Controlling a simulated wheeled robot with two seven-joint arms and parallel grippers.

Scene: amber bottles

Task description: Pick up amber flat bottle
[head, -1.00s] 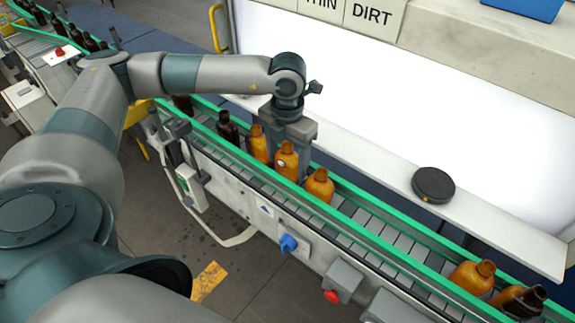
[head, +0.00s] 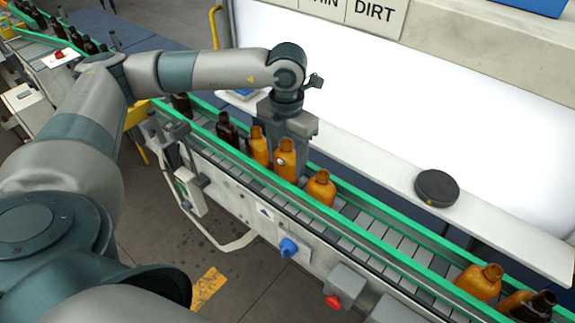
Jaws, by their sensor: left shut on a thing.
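Amber bottles stand on the conveyor with green rails. My left gripper (head: 287,140) comes down from above and is shut on an amber bottle (head: 285,163) with a small pale spot on its side. The bottle is upright. Whether its base is clear of the belt is hard to tell. One amber bottle (head: 258,148) stands close on its left, and another amber bottle (head: 321,188) stands on its right. The far finger is partly hidden behind the held bottle. My right gripper is not in view.
Dark bottles (head: 227,130) stand further left on the conveyor (head: 395,245). An amber bottle (head: 480,281) and a darker bottle (head: 527,306) stand at lower right, with bare belt before them. A black round disc (head: 437,188) sits on the white ledge beyond the rail.

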